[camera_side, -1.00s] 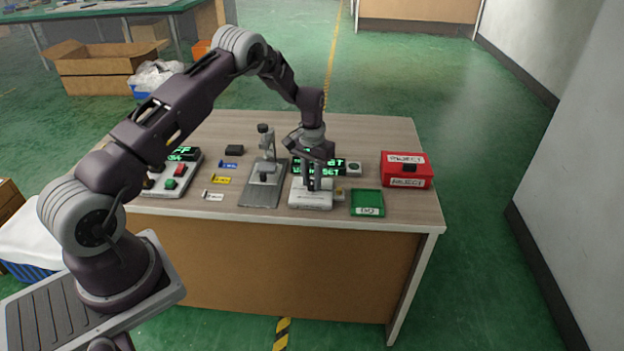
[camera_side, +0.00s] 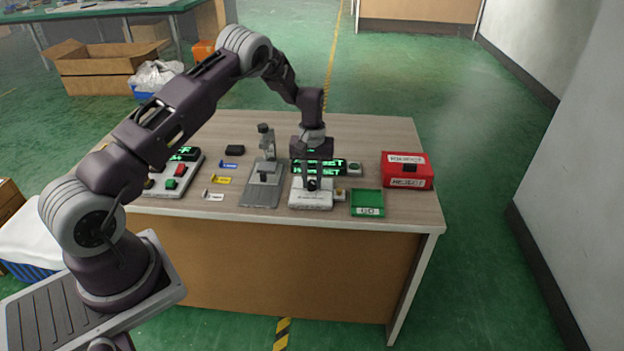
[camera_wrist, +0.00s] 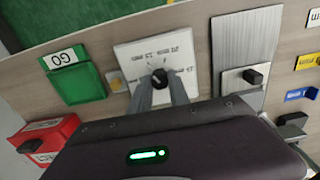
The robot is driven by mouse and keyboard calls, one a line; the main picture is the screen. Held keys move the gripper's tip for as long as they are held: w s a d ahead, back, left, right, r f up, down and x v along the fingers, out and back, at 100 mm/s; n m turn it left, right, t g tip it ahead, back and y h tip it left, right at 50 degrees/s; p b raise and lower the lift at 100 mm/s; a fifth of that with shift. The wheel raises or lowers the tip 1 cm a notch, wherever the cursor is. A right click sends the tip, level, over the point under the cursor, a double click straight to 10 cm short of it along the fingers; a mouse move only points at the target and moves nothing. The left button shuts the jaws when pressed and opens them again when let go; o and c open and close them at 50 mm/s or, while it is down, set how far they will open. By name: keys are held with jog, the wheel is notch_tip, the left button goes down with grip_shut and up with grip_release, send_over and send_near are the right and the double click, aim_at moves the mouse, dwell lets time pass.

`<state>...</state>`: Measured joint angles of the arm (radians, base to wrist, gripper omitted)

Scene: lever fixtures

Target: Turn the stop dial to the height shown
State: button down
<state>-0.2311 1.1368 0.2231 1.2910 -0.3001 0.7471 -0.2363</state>
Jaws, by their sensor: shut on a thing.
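The stop dial is a round black knob (camera_wrist: 159,78) on a white plate (camera_wrist: 138,60) with printed marks around it. In the wrist view my gripper (camera_wrist: 161,84) points down at the plate, its two grey fingers shut on the knob from either side. In the side view my gripper (camera_side: 311,178) stands upright over the white dial block (camera_side: 311,201). The black display with green characters (camera_side: 333,167) stands behind it and is partly hidden by my gripper. Its text and the dial's marks are too small to read surely.
A grey stand with a post (camera_side: 265,192) is close on the left. A green tray (camera_side: 367,209) and a red box (camera_side: 406,182) are on the right. Blue, yellow and white tags (camera_side: 221,180) and a button panel (camera_side: 176,176) lie further left.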

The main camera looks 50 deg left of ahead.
aim_at(312, 181)
jog(key=shift+w+r, duration=0.1)
jog(key=c, duration=1.2)
grip_release()
jog(key=shift+c, duration=0.2)
notch_tip(312, 181, up, 7)
jog(key=s+d+r+m+t, duration=0.1)
jog(key=s+d+r, duration=0.3)
jog(key=r, duration=0.4)
jog(key=s+d+r+m+t, duration=0.1)
jog(key=s+d+r+m, duration=0.2)
jog(key=r, duration=0.4)
jog(key=s+d+r+t, duration=0.1)
jog(key=s+d+r, duration=0.35)
jog(key=r, duration=0.35)
jog(key=s+d+r+m+t, duration=0.1)
jog(key=s+d+m, duration=0.1)
jog(key=s, duration=0.9)
jog(key=s+d+m+t, duration=0.1)
jog(key=s+d+m, duration=0.2)
jog(key=s, duration=0.9)
jog(key=shift+s+d+r+t, duration=0.15)
jog(key=shift+d+r+t, duration=0.2)
jog(key=shift+d, duration=0.1)
